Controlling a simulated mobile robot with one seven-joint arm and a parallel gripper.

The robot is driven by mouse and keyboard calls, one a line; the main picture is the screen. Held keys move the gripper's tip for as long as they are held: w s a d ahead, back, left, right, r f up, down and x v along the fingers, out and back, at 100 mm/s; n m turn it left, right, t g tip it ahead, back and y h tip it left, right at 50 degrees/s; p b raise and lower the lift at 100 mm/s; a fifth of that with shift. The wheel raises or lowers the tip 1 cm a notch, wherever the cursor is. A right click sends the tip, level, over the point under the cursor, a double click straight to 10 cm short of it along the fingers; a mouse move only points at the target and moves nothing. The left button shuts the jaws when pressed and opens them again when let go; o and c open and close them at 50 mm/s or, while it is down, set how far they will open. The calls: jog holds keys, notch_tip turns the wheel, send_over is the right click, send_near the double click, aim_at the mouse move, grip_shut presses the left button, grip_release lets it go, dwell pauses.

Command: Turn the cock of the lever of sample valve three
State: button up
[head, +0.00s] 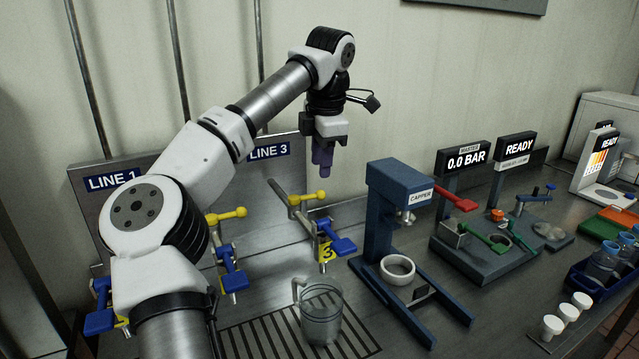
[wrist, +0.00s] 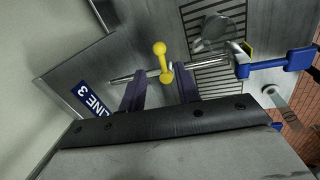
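The line 3 pipe (head: 282,192) carries a yellow lever (head: 308,198) and, lower down, a blue lever (head: 337,245) beside a yellow tag marked 3 (head: 327,252). In the wrist view the yellow lever (wrist: 161,60) shows just beyond the fingertips, and the blue lever (wrist: 284,62) is at the right. My gripper (head: 322,162) hangs above the line 3 pipe with purple fingers pointing down. In the wrist view my gripper (wrist: 160,82) is open, with a clear gap between its fingers and nothing in it. It appears apart from both levers.
A glass beaker (head: 321,315) stands on the slotted drain (head: 262,335) below the line 3 outlet. The blue capper (head: 395,205) stands right of the valves. The back panel (head: 262,178) is close behind. Other valves with yellow and blue levers stand left, partly behind my arm.

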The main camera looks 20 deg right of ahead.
aim_at(318, 192)
jog(key=f, duration=0.3)
jog(key=w+f+p, duration=0.1)
jog(key=f, duration=0.2)
jog(key=shift+w+a+f, duration=0.1)
jog(key=shift+w+f, duration=0.05)
jog(key=shift+f, duration=0.15)
